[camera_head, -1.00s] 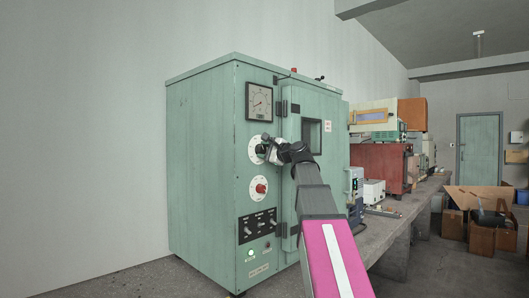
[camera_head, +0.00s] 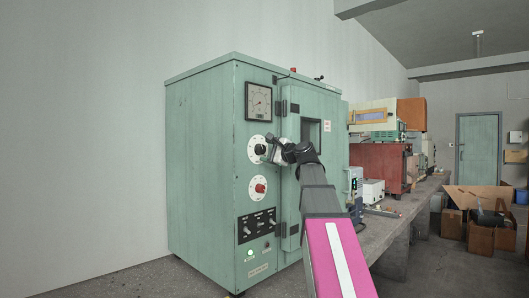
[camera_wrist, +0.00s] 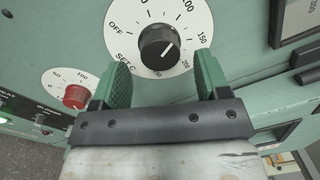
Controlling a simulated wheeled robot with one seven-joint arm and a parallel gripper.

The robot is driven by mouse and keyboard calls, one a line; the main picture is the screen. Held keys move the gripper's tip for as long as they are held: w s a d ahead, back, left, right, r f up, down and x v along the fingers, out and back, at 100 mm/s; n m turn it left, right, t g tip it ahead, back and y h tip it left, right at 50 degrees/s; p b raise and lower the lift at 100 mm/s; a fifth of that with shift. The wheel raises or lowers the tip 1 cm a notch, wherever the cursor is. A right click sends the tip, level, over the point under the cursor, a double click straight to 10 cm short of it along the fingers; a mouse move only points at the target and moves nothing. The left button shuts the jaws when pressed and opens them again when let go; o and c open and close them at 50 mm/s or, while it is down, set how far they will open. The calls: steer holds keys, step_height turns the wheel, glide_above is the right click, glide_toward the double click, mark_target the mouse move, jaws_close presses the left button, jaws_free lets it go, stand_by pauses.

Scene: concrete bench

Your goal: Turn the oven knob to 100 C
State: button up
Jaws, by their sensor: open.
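The green oven (camera_head: 205,170) stands at the centre of the head view. Its black knob (camera_wrist: 157,47) sits on a round white dial (camera_wrist: 128,45) marked OFF, 100, 150 and 200, with SET C at lower left. A pale line on the knob points to the lower right, toward the 150 to 200 side. The knob also shows in the head view (camera_head: 260,149). My gripper (camera_wrist: 162,63) is open, with its green fingers just below the knob on either side in the wrist view. They appear apart from it. My gripper also shows beside the knob in the head view (camera_head: 269,152).
A red knob (camera_wrist: 76,96) on a second white dial (camera_head: 259,189) lies below. A concrete bench (camera_head: 400,207) with instruments stretches behind.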

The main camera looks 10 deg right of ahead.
steer(key=v, duration=0.8)
steer(key=shift+s+d, duration=0.2)
